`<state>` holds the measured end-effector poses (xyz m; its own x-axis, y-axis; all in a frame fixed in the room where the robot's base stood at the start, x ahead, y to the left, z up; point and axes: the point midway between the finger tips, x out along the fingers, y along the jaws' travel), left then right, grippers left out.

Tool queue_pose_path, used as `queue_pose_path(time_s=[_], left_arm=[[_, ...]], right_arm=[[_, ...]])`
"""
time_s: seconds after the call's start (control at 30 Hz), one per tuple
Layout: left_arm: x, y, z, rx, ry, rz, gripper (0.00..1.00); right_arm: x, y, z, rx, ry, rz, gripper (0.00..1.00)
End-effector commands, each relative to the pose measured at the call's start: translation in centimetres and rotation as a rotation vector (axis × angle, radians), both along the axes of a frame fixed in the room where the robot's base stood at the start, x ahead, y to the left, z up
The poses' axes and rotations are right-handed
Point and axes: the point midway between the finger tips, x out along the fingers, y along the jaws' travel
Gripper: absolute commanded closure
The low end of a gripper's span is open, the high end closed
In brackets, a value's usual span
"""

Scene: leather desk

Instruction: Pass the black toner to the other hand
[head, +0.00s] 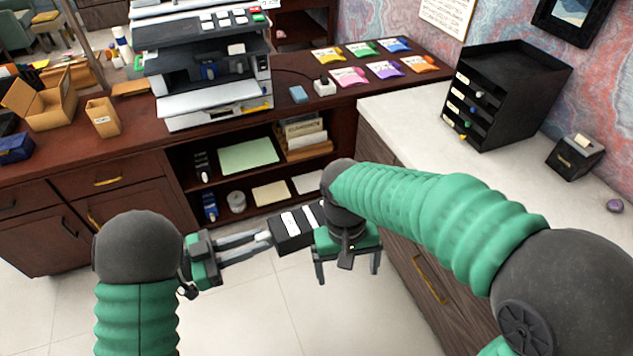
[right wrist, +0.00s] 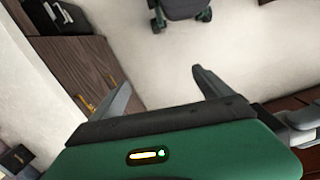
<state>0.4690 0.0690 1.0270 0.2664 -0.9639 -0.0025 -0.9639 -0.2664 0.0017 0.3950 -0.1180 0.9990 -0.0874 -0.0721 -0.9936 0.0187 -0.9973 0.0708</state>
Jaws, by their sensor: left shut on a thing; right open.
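The black toner (head: 291,232) is a dark block with white patches, held in the air in front of the low shelves in the head view. My left gripper (head: 264,240) comes in from the left and is shut on the toner's left end. My right gripper (head: 348,272) is right beside the toner's right end, with its fingers pointing down, spread and empty. In the right wrist view, the two fingers of my right gripper (right wrist: 160,88) are apart with only floor between them. The toner's right end is partly hidden by my right wrist, so I cannot tell whether they touch.
A printer (head: 205,70) stands on the dark wooden desk (head: 140,135). Open shelves (head: 260,185) with paper and supplies lie behind the toner. A pale counter (head: 400,125) with a black drawer unit (head: 510,95) is at the right. Floor is clear below.

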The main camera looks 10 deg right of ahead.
Motion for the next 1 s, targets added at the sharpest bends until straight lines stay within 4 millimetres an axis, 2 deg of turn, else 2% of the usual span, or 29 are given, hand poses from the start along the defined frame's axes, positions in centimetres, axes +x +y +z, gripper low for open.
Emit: queue_pose_path(time_s=[0.03, 0.13, 0.2, 0.27, 0.3, 0.4, 0.5, 0.67, 1.0], left_arm=[[0.0, 0.0, 0.1, -0.002, -0.001, 0.000, 1.00], [-0.1, 0.0, 0.1, -0.002, -0.003, 0.000, 1.00], [-0.1, 0.0, 0.1, -0.002, -0.003, 0.000, 1.00], [-0.1, 0.0, 0.1, -0.002, -0.003, 0.000, 1.00], [-0.1, 0.0, 0.1, -0.002, -0.003, 0.000, 1.00], [-0.1, -0.1, 0.1, -0.001, -0.002, 0.000, 1.00], [-0.1, -0.1, 0.1, -0.001, -0.002, 0.000, 1.00], [-0.1, 0.0, 0.2, -0.002, -0.004, 0.001, 1.00], [-0.1, 0.0, 0.2, -0.004, -0.003, 0.000, 1.00]], right_arm=[[0.6, 1.7, 1.9, -0.026, 0.044, -0.004, 0.11], [1.4, 3.9, 5.9, -0.064, 0.125, -0.116, 0.11], [3.0, 4.7, 8.0, -0.036, 0.162, -0.323, 0.11], [5.2, 4.8, 9.4, 0.026, 0.185, -0.568, 0.11], [7.0, 4.7, 10.1, 0.075, 0.195, -0.734, 0.11], [10.7, 3.9, 11.7, 0.178, 0.213, -1.050, 0.11], [12.6, 3.4, 12.5, 0.232, 0.224, -1.206, 0.11], [13.0, 3.8, 11.9, 0.249, 0.229, -1.258, 0.11], [12.0, 6.5, 4.9, 0.246, 0.231, -1.253, 0.11]])
